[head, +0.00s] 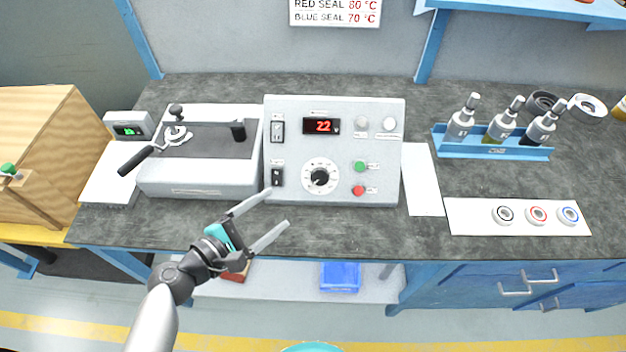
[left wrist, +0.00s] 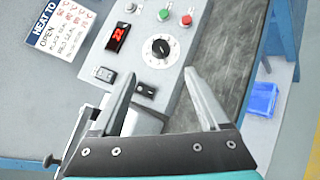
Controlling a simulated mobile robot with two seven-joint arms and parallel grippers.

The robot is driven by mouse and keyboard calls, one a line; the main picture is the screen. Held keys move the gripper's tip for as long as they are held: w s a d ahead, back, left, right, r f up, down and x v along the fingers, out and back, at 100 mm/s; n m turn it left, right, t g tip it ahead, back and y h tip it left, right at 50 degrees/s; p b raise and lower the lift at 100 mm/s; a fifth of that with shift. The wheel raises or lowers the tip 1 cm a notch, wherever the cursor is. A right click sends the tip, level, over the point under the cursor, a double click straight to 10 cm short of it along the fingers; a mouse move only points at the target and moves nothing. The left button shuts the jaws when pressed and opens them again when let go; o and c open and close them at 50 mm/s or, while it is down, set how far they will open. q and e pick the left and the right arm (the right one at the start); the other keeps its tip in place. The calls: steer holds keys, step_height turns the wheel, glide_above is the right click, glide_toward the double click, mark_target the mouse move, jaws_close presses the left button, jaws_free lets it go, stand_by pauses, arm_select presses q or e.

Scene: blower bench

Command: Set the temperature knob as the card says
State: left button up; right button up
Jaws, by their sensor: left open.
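The temperature knob (head: 320,177) is a black knob on a white round dial on the front of the grey control panel (head: 384,113). In the left wrist view the knob (left wrist: 160,48) sits beyond my fingertips. A red display (head: 321,126) above it reads 22. The card (head: 335,12) on the back wall is cut off at the top; it reads RED SEAL 80 °C and BLUE SEAL 70 °C. My left gripper (head: 278,212) is open and empty, in front of the panel and below left of the knob, apart from it. My right gripper is not in view.
A green button (head: 359,166) and a red button (head: 358,190) sit right of the dial. Rocker switches (head: 277,177) are on its left. A grey machine with a lever (head: 200,178) adjoins the panel. Bottles in a blue rack (head: 490,150) and seals on a white strip (head: 465,222) are right.

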mark_target(317, 179)
arm_select(q)
steer(key=b+x, duration=0.1)
steer(key=x, duration=1.2)
steer(key=shift+w+d+f, duration=0.15)
steer(key=shift+w+d, duration=0.1)
jaws_close()
